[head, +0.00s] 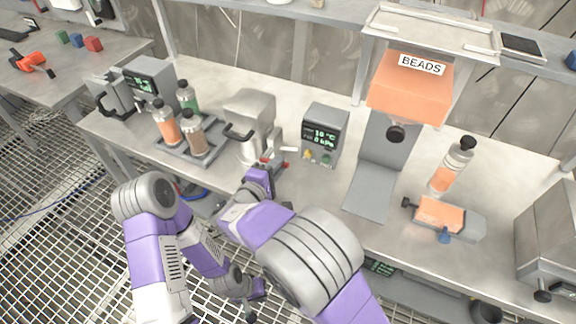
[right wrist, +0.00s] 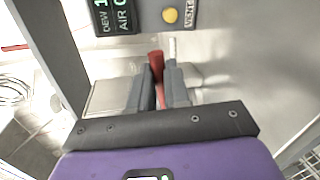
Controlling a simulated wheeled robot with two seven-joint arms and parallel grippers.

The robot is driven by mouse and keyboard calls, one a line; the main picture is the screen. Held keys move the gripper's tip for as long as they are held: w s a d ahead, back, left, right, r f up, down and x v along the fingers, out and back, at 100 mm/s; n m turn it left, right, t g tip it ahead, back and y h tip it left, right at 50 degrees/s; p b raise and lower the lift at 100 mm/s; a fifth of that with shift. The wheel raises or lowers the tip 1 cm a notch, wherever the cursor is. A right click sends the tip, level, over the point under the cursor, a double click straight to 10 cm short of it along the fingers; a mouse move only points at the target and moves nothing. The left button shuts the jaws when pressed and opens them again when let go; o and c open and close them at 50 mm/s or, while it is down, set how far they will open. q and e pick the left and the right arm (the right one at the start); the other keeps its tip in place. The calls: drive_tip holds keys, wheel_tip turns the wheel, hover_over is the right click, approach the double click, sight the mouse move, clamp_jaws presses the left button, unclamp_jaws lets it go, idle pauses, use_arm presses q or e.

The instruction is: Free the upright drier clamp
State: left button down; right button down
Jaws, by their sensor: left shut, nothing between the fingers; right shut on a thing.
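The drier (head: 248,112) is a grey metal vessel with a black handle, standing on the bench left of the display box (head: 326,133). A red clamp lever (head: 264,162) shows low at its right side. My right gripper (head: 270,168) is there, its fingers closed around the red lever. In the right wrist view the red lever (right wrist: 157,66) stands up between the two grey fingers (right wrist: 160,85). The rest of the clamp is mostly hidden by the gripper. My left gripper (head: 252,297) is low in front of the bench, over the floor grating, shut and empty.
A tray (head: 213,152) with several bottles lies left of the drier. The display box reads 10 °C and 0 kPa; its yellow vent button (right wrist: 170,15) is near my right fingers. An orange BEADS hopper (head: 408,88) and a bottle (head: 452,165) are to the right.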

drive_tip(key=shift+f, duration=0.1)
idle(0.3)
drive_tip(key=c, duration=1.4)
unclamp_jaws()
drive_tip(key=p+v, duration=0.1)
drive_tip(key=v, duration=0.6)
drive_tip(key=shift+s+a+p, duration=0.1)
drive_tip(key=shift+s+p, duration=0.15)
drive_tip(key=shift+p, duration=0.15)
